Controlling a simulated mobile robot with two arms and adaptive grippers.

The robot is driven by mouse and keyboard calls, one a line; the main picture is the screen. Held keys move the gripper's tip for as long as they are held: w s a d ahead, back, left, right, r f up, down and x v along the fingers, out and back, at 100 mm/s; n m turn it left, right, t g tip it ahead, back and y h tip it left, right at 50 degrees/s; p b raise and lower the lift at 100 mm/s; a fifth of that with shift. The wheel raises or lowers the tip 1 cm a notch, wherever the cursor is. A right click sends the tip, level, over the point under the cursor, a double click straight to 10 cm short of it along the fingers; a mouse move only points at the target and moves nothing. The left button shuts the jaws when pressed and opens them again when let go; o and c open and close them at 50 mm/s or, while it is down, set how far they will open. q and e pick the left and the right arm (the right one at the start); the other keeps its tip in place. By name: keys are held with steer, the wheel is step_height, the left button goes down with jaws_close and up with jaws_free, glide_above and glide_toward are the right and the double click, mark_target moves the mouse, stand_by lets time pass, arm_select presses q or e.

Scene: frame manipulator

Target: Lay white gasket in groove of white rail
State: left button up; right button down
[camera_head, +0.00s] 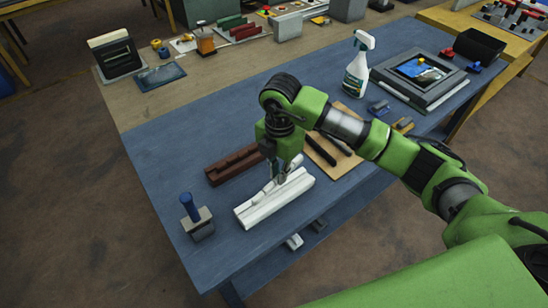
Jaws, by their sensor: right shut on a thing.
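The white rail (272,204) lies on the blue table top, running from lower left to upper right. A thin white piece, seemingly the white gasket (262,194), is at the rail's top; it is too small to tell whether it sits in the groove or just above it. My right gripper (275,182) points down over the rail and is shut on the gasket. The fingers and wrist hide part of the rail. My left gripper is not in view.
A brown grooved rail (232,165) lies behind the white rail. A grey block with a blue handle (196,217) stands to the left. A wooden board (335,160) with black strips lies to the right, and a spray bottle (356,75) stands farther back. The blue table (165,150) is clear at left.

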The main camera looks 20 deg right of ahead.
steer(key=f+b, duration=0.2)
steer(key=f+m+b, duration=0.1)
steer(key=f+b, duration=0.1)
steer(key=f, duration=0.1)
steer(key=w+f+m+b, duration=0.1)
steer(key=f+b, duration=0.1)
steer(key=f, duration=0.1)
steer(key=shift+w+a+f, duration=0.1)
steer(key=shift+a+f, duration=0.05)
steer(key=shift+f, duration=0.05)
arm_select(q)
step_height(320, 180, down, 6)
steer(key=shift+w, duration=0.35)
arm_select(e)
steer(key=c, duration=2)
jaws_free()
